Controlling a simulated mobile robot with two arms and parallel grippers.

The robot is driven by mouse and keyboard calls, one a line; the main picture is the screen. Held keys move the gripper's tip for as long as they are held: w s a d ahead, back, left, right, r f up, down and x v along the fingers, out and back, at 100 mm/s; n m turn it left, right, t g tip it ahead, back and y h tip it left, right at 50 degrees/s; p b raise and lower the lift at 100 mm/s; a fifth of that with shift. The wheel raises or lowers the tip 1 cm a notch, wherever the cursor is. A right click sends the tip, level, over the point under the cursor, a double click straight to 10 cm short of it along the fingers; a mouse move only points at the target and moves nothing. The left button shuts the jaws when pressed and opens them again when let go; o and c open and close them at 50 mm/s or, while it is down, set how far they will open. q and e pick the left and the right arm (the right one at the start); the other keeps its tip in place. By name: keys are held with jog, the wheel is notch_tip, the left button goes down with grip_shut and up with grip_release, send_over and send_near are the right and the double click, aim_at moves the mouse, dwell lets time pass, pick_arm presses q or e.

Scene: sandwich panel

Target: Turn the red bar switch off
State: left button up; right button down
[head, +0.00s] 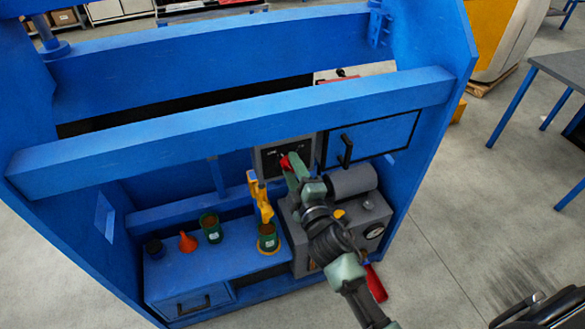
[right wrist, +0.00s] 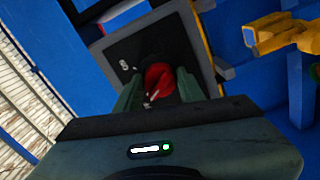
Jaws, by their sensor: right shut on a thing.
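The red bar switch (head: 285,162) sits on a dark switch panel (head: 270,155) in the middle of the blue frame. It also shows red in the right wrist view (right wrist: 160,80), in front of the dark panel (right wrist: 145,50). My right gripper (head: 291,163) reaches up to the panel, and its fingers (right wrist: 158,92) stand on either side of the red switch, shut on it. The fingers hide part of the switch in the head view. A small white mark shows on the panel beside the switch. My left gripper is in neither view.
A blue beam (head: 230,120) crosses above the panel. A blue door with a black handle (head: 346,150) is to its right.

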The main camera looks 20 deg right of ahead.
jog(key=shift+n, duration=1.5)
jog(key=c, duration=0.9)
grip_release()
jog(key=shift+s, duration=0.1)
jog(key=s+b, duration=0.1)
jog(key=s, duration=0.6)
jog(key=shift+s+d, duration=0.15)
jog(key=shift+s, duration=0.15)
